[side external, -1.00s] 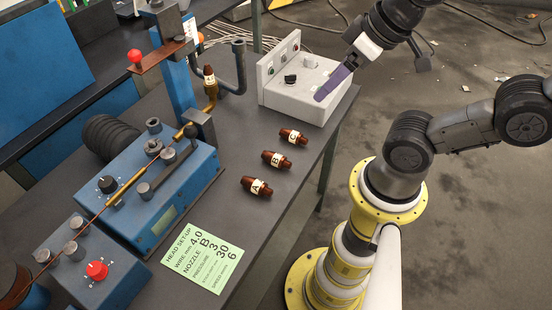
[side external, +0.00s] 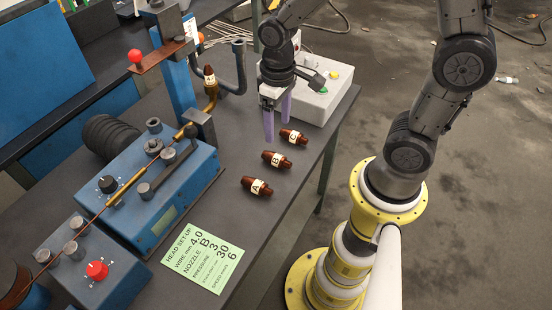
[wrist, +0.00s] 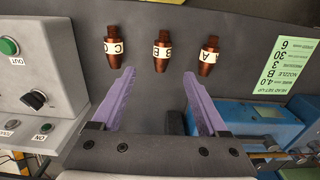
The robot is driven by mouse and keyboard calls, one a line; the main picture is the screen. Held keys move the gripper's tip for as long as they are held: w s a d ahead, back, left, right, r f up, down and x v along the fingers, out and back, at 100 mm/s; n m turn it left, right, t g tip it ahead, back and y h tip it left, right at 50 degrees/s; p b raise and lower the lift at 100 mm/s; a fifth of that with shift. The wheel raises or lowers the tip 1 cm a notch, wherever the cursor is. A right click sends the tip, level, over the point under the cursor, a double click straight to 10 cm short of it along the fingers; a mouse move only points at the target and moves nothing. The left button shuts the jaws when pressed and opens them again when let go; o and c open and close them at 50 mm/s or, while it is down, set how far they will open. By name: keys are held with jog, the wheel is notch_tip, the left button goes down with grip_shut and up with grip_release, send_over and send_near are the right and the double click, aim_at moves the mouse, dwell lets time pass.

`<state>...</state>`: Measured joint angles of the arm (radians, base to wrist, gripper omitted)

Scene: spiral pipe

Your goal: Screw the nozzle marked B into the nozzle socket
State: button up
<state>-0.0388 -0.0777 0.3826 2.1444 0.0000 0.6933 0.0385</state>
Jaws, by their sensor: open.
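The nozzle marked B (side external: 276,159) is a copper-brown piece with a white label band. It lies on the bench between nozzle C (side external: 294,137) and nozzle A (side external: 257,186). My gripper (side external: 276,138) has purple fingers pointing down, spread and empty, above the bench near nozzles B and C. In the wrist view nozzle B (wrist: 162,51) shows ahead between the open fingertips (wrist: 159,74), apart from them. A similar brown labelled piece (side external: 209,76) stands upright at the end of a brass pipe (side external: 211,95); its label is too small to read. I cannot make out the socket opening.
A grey control box (side external: 318,98) with buttons stands just behind my gripper. A blue wire machine (side external: 155,185) is at the left, with a blue post (side external: 176,75) behind. A green set-up card (side external: 203,258) reads nozzle B. Bench around the nozzles is clear.

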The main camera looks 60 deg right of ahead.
aim_at(276, 156)
jog(key=f, duration=1.1)
jog(key=shift+w+a, duration=0.1)
jog(key=shift+a, duration=0.1)
grip_shut()
